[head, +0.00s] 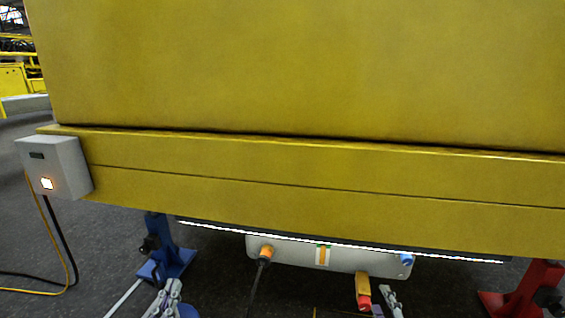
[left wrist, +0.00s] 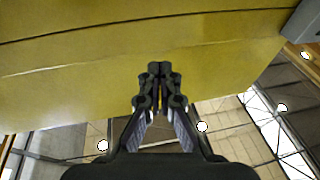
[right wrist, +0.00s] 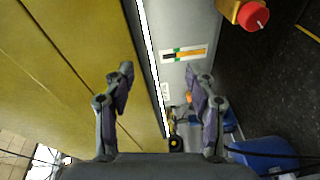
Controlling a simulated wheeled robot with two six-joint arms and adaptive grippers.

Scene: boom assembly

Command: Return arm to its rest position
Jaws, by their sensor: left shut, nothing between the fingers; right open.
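My left gripper (head: 168,296) is low in the head view, below the yellow boom (head: 320,190) and near the blue stand. In the left wrist view (left wrist: 158,72) its fingers are together and empty, in front of the yellow surface. My right gripper (head: 389,297) is at the bottom of the head view, just right of a yellow part with a red knob (head: 364,302). In the right wrist view (right wrist: 158,85) its fingers are wide apart with nothing held between them. The grey panel (right wrist: 190,25) lies beyond them.
A pale panel (head: 300,254) under the boom carries an orange connector (head: 266,253) with a dark cable and a blue connector (head: 406,259). A blue stand (head: 172,262) and a red stand (head: 520,297) flank it. A grey box (head: 62,165) with a lit button is on the boom's left end.

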